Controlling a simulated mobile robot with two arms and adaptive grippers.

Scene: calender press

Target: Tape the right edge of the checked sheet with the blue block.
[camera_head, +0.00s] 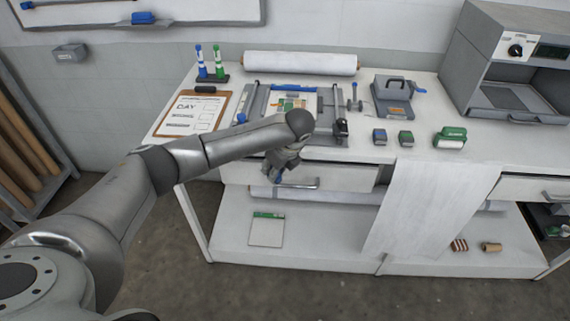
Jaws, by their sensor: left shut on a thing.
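My left gripper (281,166) hangs in front of the bench's left drawer, just above the left end of its handle. It is shut on a small blue thing (278,177), which is mostly hidden; I cannot tell what it is. A small dark blue block (380,137) stands on the bench, right of the press bed. My right gripper is not in view.
A clipboard (190,113) lies left, a white roll (300,64) behind. A grey oven-like box (508,60) stands right. A white sheet (425,205) hangs over the bench front.

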